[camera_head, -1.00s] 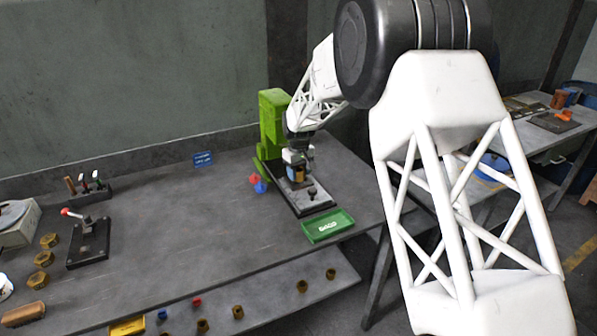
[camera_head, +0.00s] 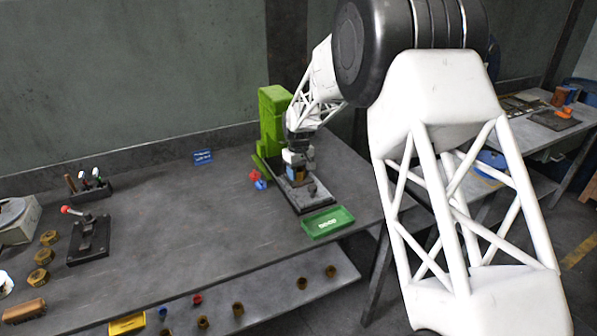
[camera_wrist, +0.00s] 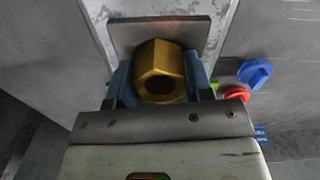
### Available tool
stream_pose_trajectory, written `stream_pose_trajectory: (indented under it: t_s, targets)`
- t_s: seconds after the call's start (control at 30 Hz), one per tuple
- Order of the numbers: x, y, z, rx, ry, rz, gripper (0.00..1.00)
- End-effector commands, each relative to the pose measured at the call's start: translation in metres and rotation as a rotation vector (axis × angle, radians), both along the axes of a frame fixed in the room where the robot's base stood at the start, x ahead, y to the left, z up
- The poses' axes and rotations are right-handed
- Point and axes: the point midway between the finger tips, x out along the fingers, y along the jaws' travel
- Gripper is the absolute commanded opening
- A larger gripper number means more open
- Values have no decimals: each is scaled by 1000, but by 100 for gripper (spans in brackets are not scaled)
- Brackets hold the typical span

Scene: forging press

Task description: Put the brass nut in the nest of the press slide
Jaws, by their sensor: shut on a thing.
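The brass nut (camera_wrist: 160,72) is a gold hexagonal piece with a dark bore, held between the blue fingers of my gripper (camera_wrist: 160,80). My gripper (camera_head: 298,173) is shut on it in front of the green press (camera_head: 272,122), over the press slide (camera_head: 313,205). In the wrist view a square grey plate (camera_wrist: 205,30) with a thin light rim, apparently the slide's nest, lies behind the nut. The gripper body hides part of it. I cannot tell whether the nut touches the plate.
A green tray (camera_head: 345,217) stands at the slide's front end. A red piece (camera_head: 255,175) and a blue piece (camera_head: 261,185) lie left of the slide. Several brass nuts stand at the bench's left, near a black lever fixture (camera_head: 88,242). The middle bench is clear.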

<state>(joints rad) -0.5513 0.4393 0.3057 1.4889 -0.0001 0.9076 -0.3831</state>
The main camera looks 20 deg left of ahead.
Motion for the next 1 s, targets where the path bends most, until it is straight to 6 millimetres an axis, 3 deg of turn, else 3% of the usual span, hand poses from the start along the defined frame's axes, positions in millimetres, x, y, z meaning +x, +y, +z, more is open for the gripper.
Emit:
stream_pose_trajectory:
  t_s: [0.37,0.4,0.57,1.0]
  targets:
    - [0,0,0,1,-1,0,7]
    - [0,0,0,1,-1,0,50]
    - [0,0,0,1,-1,0,74]
    - [0,0,2,0,0,0,76]
